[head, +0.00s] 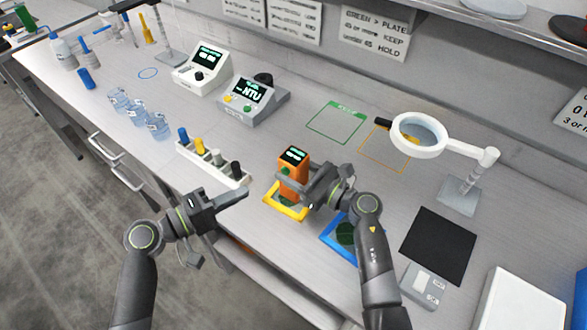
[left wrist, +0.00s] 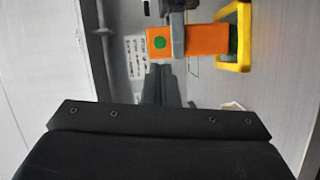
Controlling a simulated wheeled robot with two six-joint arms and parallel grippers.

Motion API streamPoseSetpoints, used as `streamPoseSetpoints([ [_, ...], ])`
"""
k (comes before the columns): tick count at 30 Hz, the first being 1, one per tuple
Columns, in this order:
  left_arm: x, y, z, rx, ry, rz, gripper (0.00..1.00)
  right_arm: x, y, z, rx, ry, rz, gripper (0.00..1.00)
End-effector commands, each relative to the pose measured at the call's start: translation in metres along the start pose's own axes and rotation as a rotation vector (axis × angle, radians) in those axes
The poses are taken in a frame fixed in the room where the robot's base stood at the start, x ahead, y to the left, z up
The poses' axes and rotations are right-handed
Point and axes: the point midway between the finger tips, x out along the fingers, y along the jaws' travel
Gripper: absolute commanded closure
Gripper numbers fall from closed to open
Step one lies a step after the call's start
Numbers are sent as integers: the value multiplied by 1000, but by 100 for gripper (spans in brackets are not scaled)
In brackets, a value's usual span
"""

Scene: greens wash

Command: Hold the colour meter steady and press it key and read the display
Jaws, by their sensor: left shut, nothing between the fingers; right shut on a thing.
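The colour meter (head: 292,172) is an orange upright box with a dark display on top showing pale green characters too small to read. It stands at a yellow frame (head: 287,205) on the bench. My right gripper (head: 311,187) is shut on the meter from the right. My left gripper (head: 244,192) is shut and empty, left of the meter and apart from it. In the left wrist view the meter (left wrist: 205,41) lies sideways in the picture, with a round green key (left wrist: 160,42) on its face and a grey finger across it. The yellow frame (left wrist: 234,68) shows beside it.
A white rack with coloured caps (head: 214,165) stands left of the meter. A blue frame (head: 338,245) is close on the right, partly behind my right arm. A magnifier (head: 419,133) and black mat (head: 438,246) are further right. Two instruments (head: 248,98) stand behind.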

Motion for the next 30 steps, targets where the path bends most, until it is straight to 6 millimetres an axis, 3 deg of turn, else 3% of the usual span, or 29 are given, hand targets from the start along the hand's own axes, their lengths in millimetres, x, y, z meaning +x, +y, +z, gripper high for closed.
streamPoseSetpoints([
  [20, 2, 3, 4, -6, -33, -17, 100, 0, 0, 0, 0, 1, 0, 76],
  [30, 5, 11, 31, -102, -237, -292, 100, 0, 0, 0, 0, 1, 0, 76],
])
